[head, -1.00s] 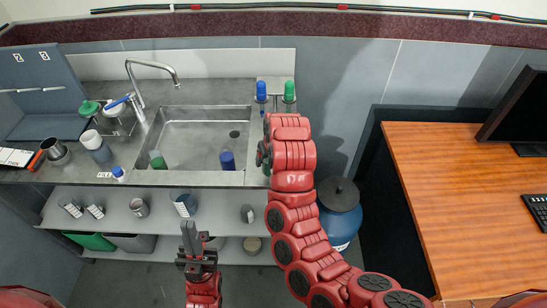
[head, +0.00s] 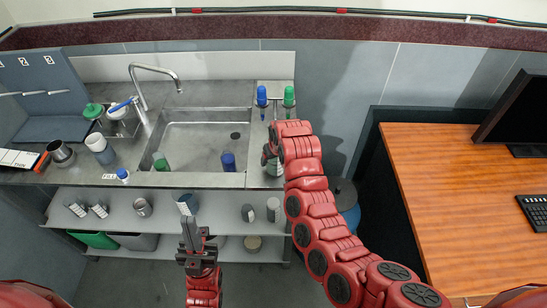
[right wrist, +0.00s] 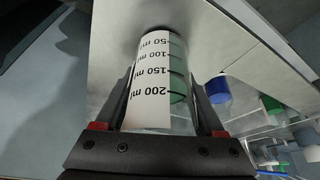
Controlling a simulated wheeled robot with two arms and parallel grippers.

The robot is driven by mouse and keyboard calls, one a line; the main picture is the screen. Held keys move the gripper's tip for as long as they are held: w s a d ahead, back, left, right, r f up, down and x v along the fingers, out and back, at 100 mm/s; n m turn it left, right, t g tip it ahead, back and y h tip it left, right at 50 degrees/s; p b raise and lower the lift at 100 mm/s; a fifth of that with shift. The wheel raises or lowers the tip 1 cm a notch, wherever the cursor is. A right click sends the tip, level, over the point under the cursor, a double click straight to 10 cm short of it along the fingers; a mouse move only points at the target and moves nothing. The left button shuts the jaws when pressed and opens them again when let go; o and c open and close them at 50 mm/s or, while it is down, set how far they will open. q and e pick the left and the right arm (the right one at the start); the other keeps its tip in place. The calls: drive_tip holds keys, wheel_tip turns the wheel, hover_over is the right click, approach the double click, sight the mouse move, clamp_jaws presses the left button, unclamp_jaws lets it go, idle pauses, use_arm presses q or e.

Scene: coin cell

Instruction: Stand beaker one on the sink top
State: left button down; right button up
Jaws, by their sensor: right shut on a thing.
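My right gripper (right wrist: 160,130) is shut on a clear beaker (right wrist: 155,85) with a white scale label running from 50 to 200 ml. In the head view the beaker (head: 273,167) is partly hidden by my right arm, at the right end of the grey sink top (head: 211,97). It looks upright, its base at or just above the surface; I cannot tell if it touches. My left gripper (head: 190,235) is in front of the lower shelves, apart from everything; I cannot tell whether its fingers are open or shut.
Blue (head: 262,96) and green (head: 289,97) taps stand behind the beaker. Several cups crowd the left counter. A shelf (head: 155,222) with vessels runs below; a wooden desk (head: 470,200) is at right.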

drive_tip(key=shift+f, duration=0.2)
drive_tip(key=o, duration=1.5)
drive_tip(key=shift+o, duration=0.2)
drive_tip(key=shift+r, duration=0.15)
